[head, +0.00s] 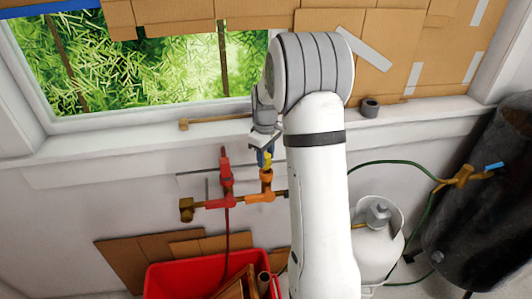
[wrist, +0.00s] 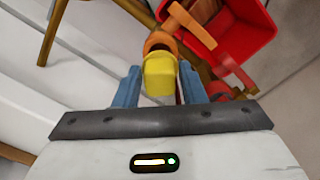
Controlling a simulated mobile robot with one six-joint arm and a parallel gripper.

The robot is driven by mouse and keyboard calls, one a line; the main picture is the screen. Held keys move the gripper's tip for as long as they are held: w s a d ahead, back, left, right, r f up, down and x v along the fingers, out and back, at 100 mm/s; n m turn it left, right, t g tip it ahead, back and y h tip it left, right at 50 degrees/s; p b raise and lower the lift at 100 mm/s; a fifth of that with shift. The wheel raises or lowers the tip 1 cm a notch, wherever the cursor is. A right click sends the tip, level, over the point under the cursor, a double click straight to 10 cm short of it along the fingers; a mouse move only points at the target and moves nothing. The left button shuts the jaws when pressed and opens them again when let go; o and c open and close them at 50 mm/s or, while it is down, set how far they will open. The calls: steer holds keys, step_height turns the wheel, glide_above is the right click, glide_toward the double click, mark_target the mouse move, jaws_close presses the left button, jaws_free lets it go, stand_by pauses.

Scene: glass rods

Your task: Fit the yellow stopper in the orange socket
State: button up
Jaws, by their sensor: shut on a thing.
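The yellow stopper (wrist: 159,75) sits between the two blue fingers of my gripper (wrist: 159,88) in the wrist view. In the head view a small bit of the stopper (head: 268,157) shows at my gripper (head: 263,150), partly hidden by my arm. The orange socket (head: 267,178) stands upright on the pipe by the wall, directly below the stopper. In the wrist view the orange socket (wrist: 160,42) shows just beyond the stopper. I cannot tell whether the two touch.
A red valve fitting (head: 226,175) stands left of the socket on the same brass pipe. A red crate (head: 165,280) is below. A white gas tank (head: 376,248) and a dark cylinder (head: 475,225) stand at the right. The window sill (head: 120,140) runs behind.

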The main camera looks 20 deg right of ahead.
mark_target(267, 163)
steer(key=shift+f+b, duration=0.3)
steer(key=shift+f, duration=0.65)
steer(key=shift+s+d+f+b, duration=0.1)
steer(key=shift+s+f+b, duration=0.05)
steer(key=shift+f+b, duration=0.45)
stand_by(0.9)
steer(key=o, duration=0.7)
steer(key=shift+r, duration=0.1)
steer(key=shift+r+p, duration=3.45)
steer(key=shift+r, duration=2)
